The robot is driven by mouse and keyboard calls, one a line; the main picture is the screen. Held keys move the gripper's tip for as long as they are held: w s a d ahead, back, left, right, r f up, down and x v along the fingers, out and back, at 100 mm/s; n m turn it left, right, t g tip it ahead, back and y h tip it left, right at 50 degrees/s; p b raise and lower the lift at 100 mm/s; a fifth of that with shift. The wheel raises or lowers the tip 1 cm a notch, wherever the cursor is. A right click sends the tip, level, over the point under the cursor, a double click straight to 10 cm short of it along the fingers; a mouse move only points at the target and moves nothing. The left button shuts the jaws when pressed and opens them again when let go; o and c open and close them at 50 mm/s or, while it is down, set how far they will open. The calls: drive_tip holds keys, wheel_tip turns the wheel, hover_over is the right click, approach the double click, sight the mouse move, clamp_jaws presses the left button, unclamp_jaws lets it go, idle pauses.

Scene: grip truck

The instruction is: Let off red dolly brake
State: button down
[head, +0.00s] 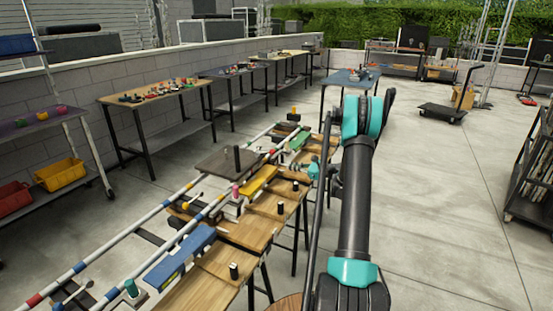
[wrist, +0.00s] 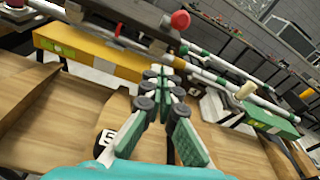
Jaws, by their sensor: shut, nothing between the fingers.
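In the wrist view a round red knob (wrist: 180,20) stands beyond my fingertips, by the edge of a dark dolly platform (wrist: 125,12). I take it for the red brake's handle; its lever position is hard to tell. The dolly (head: 222,163) shows in the head view on striped rails, with a dark upright post. My gripper (wrist: 165,75) is shut and empty, its fingertips pointing toward the rail, below and apart from the red knob. In the head view my gripper (head: 315,170) is small and partly behind my arm, at the right of the bench.
A yellow level (wrist: 95,55) lies left of my fingers, a green level (wrist: 268,120) to the right. A striped rail (wrist: 225,82) and a pale knob (wrist: 246,90) are close by. Wooden bench tops (head: 250,230) carry black pegs. Open floor (head: 445,210) lies to the right.

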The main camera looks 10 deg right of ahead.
drive_tip(key=w+a+f+m, duration=0.1)
drive_tip(key=w+a+f, duration=0.1)
drive_tip(key=w+a, duration=0.5)
drive_tip(key=shift+s+d+r, duration=0.15)
drive_tip(key=shift+r, duration=0.55)
drive_tip(key=shift+s+d+r, duration=0.15)
drive_tip(key=shift+s+r, duration=0.05)
drive_tip(key=shift+r, duration=0.45)
drive_tip(key=shift+s+d+r, duration=0.15)
drive_tip(key=shift+r, duration=0.55)
drive_tip(key=shift+r, duration=0.15)
